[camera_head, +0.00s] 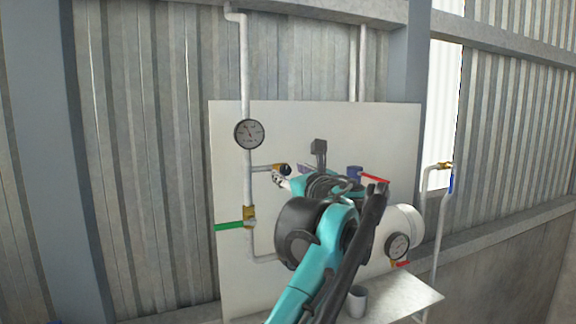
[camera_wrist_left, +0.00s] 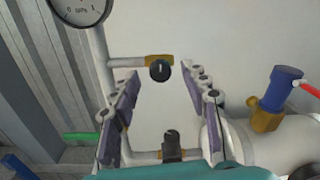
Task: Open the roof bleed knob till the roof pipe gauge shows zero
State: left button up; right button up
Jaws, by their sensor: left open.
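The roof pipe gauge (camera_head: 249,133) is a round white dial high on the vertical pipe; its needle is too small to read surely. In the left wrist view the gauge (camera_wrist_left: 82,8) is cut off at the top. The roof bleed knob (camera_head: 283,169) is small and black, on a brass fitting of a short side pipe below the gauge. My left gripper (camera_head: 291,175) is close to it, open and empty. In the left wrist view the knob (camera_wrist_left: 160,70) shows in the gap between the fingertips, with no visible contact. My right gripper is not in view.
A green lever (camera_head: 229,226) sits on the same pipe lower down. The white tank (camera_head: 406,218) with its own gauge (camera_head: 397,246) is at right. A blue valve with a red lever (camera_wrist_left: 307,88) stands on the tank. A grey cup (camera_head: 356,301) is on the shelf below.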

aim_at(285, 170)
pick_arm(q)
jog(key=shift+x, duration=1.1)
jog(key=shift+s, duration=0.1)
jog(key=shift+c, duration=0.7)
grip_shut()
